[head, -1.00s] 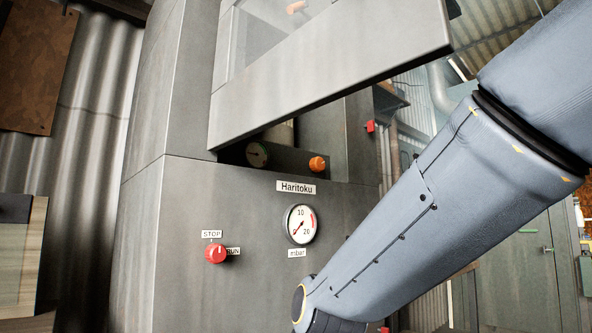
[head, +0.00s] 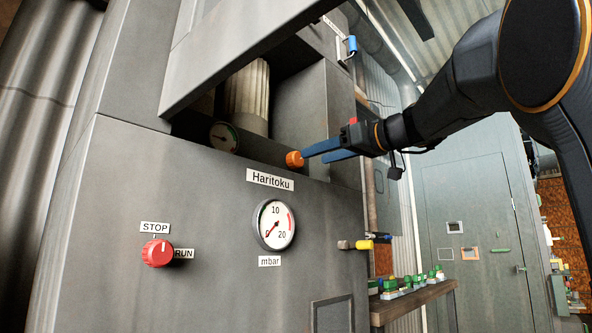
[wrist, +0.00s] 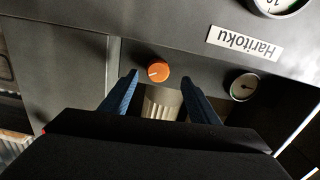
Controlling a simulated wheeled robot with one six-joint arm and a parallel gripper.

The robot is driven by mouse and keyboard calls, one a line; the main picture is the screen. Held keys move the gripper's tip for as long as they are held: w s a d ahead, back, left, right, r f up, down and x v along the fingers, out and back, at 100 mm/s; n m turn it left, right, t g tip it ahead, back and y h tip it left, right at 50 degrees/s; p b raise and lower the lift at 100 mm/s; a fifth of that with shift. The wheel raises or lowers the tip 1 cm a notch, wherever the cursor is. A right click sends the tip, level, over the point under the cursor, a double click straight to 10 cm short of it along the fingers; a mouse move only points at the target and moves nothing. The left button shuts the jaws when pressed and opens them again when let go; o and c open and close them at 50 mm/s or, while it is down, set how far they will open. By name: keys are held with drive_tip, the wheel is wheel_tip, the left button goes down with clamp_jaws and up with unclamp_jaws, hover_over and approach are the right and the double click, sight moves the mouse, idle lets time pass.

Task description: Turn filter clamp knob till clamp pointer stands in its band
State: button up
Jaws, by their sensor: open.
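The orange clamp knob (head: 294,159) sits at the cabinet opening above the Haritoku label. It also shows in the wrist view (wrist: 158,71) with a pale mark on its face. A small dark dial with a pointer (head: 224,137) stands left of the knob, and it also shows in the wrist view (wrist: 244,87); its band is too small to make out. A ribbed pale filter (head: 247,92) stands behind them. My gripper (head: 312,152) has blue fingers, open, with their tips close to the knob. In the wrist view the knob lies between and just beyond the fingertips; contact cannot be told.
A raised cabinet door (head: 250,40) hangs above the opening. The front panel has a red STOP/RUN knob (head: 157,253) and a white mbar gauge (head: 274,224). A yellow-handled valve (head: 364,245) juts out at the right, above a shelf (head: 415,301) with small items.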

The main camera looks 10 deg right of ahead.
sight(299, 160)
drive_tip(key=x, duration=0.7)
drive_tip(key=shift+w+r, duration=0.25)
drive_tip(key=shift+w, duration=0.2)
drive_tip(key=shift+a, duration=0.1)
drive_tip(key=c, duration=1)
drive_tip(key=shift+c, duration=0.2)
drive_tip(key=shift+m, duration=0.3)
